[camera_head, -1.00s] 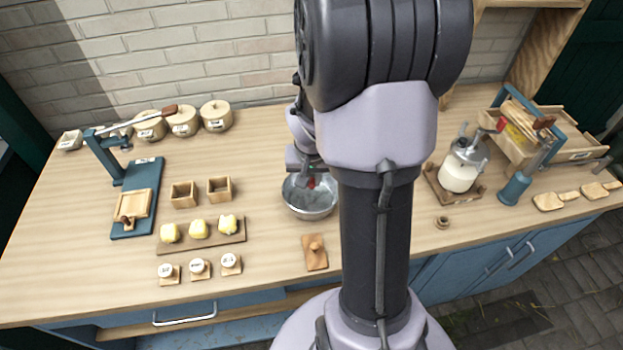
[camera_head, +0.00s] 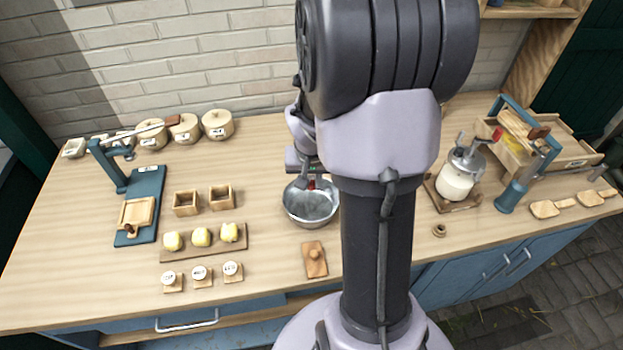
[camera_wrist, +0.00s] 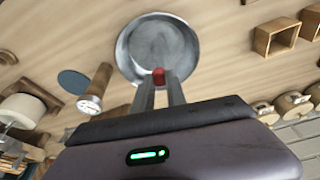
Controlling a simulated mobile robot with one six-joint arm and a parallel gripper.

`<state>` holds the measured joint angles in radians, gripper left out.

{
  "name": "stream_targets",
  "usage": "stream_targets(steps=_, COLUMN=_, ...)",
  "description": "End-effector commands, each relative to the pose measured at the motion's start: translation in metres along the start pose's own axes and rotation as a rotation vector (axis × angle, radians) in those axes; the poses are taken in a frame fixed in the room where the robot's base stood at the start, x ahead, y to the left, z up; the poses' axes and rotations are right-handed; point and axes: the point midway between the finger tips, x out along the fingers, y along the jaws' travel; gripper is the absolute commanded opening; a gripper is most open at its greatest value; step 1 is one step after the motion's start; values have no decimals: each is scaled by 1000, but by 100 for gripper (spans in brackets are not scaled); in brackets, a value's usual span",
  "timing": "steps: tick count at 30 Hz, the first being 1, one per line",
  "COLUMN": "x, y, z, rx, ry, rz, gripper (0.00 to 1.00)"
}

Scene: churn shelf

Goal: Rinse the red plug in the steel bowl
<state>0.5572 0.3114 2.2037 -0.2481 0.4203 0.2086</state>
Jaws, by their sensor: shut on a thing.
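The red plug (camera_wrist: 158,76) is held between the fingertips of my gripper (camera_wrist: 158,82) in the wrist view. In the head view the plug (camera_head: 312,184) is a small red spot at the back of the bowl, partly hidden by my arm. The steel bowl (camera_head: 300,218) stands on the worktop left of my arm. In the wrist view the bowl (camera_wrist: 124,50) lies just beyond the fingertips. The plug appears over the bowl's rim; its exact height cannot be told.
A wooden board with a knob (camera_head: 315,262) lies in front of the bowl. A board with several yellow lumps (camera_head: 170,257) and small boxes (camera_head: 221,197) stand to the left. Worktop between the boxes and bowl is clear.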

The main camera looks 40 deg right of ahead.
Motion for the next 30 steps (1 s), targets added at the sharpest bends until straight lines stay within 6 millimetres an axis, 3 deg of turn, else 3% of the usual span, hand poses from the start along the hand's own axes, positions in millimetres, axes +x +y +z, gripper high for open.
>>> stream_targets(steps=7, x=-6, y=0, z=-2, rx=0, ry=1, rz=0, gripper=0)
stream_targets(steps=15, x=-40, y=0, z=-11, rx=0, ry=1, rz=0, gripper=0)
stream_targets(steps=30, x=-38, y=0, z=-11, rx=0, ry=0, rz=0, gripper=0)
